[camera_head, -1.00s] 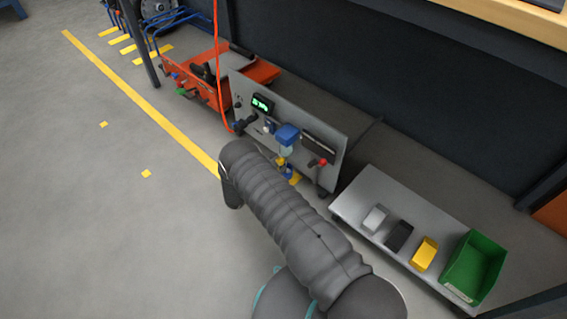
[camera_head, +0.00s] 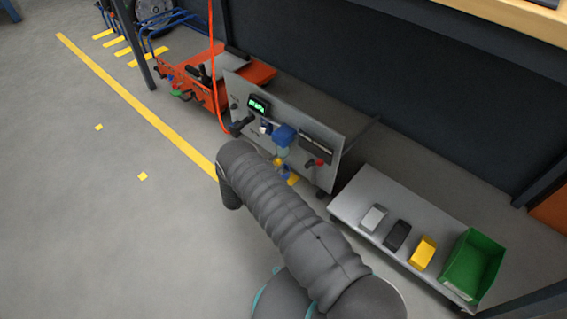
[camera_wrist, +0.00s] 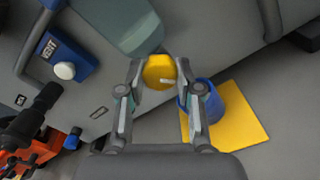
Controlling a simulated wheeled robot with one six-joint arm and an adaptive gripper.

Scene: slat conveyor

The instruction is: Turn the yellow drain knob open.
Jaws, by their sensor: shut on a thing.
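The yellow drain knob (camera_wrist: 159,72) sits between the fingertips of my gripper (camera_wrist: 157,76) in the wrist view, with a pale bar mark across its face. My gripper is shut on the knob from both sides. The knob is just below a translucent blue-green bowl (camera_wrist: 118,25). In the head view the knob (camera_head: 278,162) is a small yellow spot under the blue-topped filter unit (camera_head: 284,135) on the grey panel. My arm hides the gripper there.
A blue block with a white button (camera_wrist: 65,70) is on the panel at left. A red-handled lever (camera_head: 318,163) and a grey table (camera_head: 350,205) lie to the right.

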